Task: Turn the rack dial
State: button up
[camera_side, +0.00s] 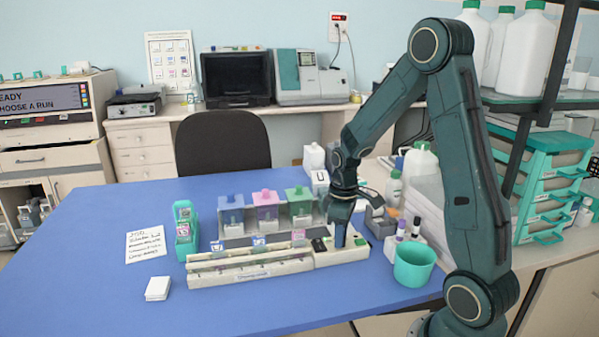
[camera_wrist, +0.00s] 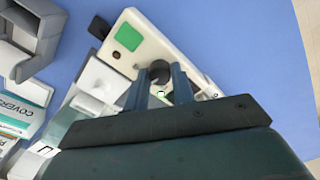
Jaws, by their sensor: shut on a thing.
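The rack (camera_side: 235,275) is a long cream unit lying across the blue table in the side view. Its right end shows in the wrist view as a pale panel (camera_wrist: 165,52) with a green patch (camera_wrist: 127,37). The rack dial (camera_wrist: 159,71) is a small dark round knob on this panel. My gripper (camera_wrist: 161,80) points down with one blue finger on each side of the dial, shut on it. In the side view my gripper (camera_side: 340,238) stands over the rack's right end and hides the dial.
Staining jars with blue, pink and green lids (camera_side: 265,212) stand behind the rack. A teal cup (camera_side: 413,264) is close on the right, with bottles behind it. A paper note (camera_side: 146,244) and a white stack (camera_side: 158,288) lie left. The front of the table is clear.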

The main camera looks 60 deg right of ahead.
jog(key=shift+n, duration=1.1)
jog(key=o, duration=0.7)
jog(key=shift+r, duration=0.2)
notch_tip(320, 180, up, 14)
jog(key=shift+f, duration=0.2)
jog(key=shift+a, duration=0.1)
